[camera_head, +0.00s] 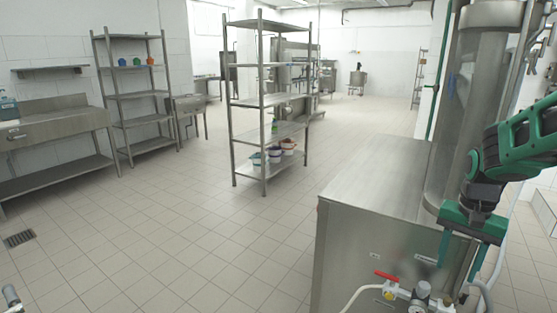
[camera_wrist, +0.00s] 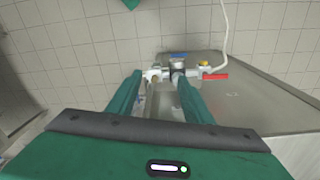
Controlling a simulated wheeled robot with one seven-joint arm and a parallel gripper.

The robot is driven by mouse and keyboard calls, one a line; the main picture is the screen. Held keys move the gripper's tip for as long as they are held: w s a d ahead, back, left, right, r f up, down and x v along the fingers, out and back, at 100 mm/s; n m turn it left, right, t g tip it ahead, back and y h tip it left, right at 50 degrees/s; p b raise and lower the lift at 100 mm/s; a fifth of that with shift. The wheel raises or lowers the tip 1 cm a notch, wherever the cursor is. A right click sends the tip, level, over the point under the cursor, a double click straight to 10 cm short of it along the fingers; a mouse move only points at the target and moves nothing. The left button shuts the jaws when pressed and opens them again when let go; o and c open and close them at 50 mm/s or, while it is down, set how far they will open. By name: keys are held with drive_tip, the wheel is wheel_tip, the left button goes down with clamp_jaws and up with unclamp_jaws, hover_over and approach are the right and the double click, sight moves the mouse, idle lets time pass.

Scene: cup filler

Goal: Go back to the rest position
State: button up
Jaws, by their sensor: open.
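My gripper (camera_head: 458,262) is at the right of the head view, beside the steel cabinet (camera_head: 376,187) and the tall steel cylinder (camera_head: 478,110). Its two green fingers point down and stand apart with nothing between them. In the wrist view my gripper (camera_wrist: 160,90) shows both fingers spread. Beyond the fingertips is a pipe fitting with a round gauge (camera_wrist: 177,75) and a red-handled valve (camera_wrist: 214,76). The gauge also shows in the head view (camera_head: 422,289), as does the red valve handle (camera_head: 387,276). I cannot tell whether a finger touches the pipework.
A steel shelf rack (camera_head: 266,101) with several coloured buckets (camera_head: 274,154) stands in the middle. Another rack (camera_head: 134,98) and a sink bench (camera_head: 52,130) are along the left wall. The tiled floor (camera_head: 170,230) between them is clear. A white hose (camera_head: 363,293) runs from the valve.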

drive_tip(key=s+a+r+n, duration=0.1)
drive_tip(key=s, duration=0.9)
drive_tip(key=s+a+r+n, duration=0.1)
drive_tip(key=s+a+n, duration=0.1)
drive_tip(key=s, duration=0.8)
drive_tip(key=shift+s+r+y, duration=0.3)
drive_tip(key=shift+s+r, duration=0.05)
drive_tip(key=shift+s, duration=0.05)
drive_tip(key=shift+w+f, duration=0.25)
drive_tip(key=shift+w, duration=0.35)
